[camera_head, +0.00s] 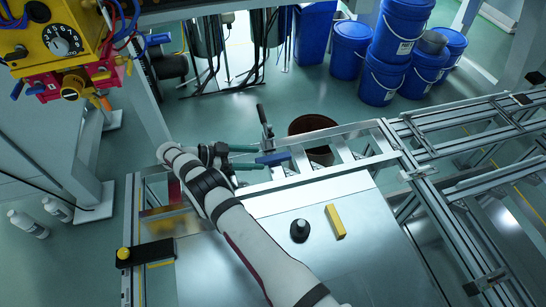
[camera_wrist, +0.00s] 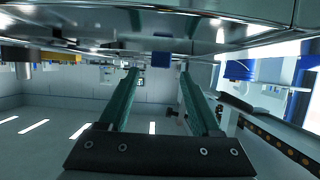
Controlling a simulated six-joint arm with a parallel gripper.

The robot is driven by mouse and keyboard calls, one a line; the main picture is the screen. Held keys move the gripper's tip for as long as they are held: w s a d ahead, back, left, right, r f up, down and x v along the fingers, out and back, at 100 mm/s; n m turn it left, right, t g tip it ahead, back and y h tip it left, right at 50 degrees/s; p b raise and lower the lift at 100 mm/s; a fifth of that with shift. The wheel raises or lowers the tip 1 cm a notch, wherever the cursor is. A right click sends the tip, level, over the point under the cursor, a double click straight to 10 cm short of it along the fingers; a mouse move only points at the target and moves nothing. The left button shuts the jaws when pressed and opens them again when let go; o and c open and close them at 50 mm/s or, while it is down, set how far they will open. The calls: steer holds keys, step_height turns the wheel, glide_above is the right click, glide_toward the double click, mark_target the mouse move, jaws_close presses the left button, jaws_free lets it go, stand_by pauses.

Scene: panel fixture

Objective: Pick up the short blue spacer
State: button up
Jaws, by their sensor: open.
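My gripper (camera_head: 259,157) has two teal fingers, spread apart and pointing right toward the blue block. In the wrist view my gripper (camera_wrist: 158,72) is open, with no object clearly held between the fingers.
A yellow block (camera_head: 335,221) and a black knob-like piece (camera_head: 300,230) stand on the metal plate (camera_head: 375,255). A metal frame (camera_head: 405,160) borders the plate. A dark upright clamp-like part (camera_head: 265,122) stands close behind the fingers. Blue buckets (camera_head: 384,80) are on the floor.

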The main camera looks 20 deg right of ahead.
mark_target(267, 158)
steer(key=x, duration=0.4)
jaws_close()
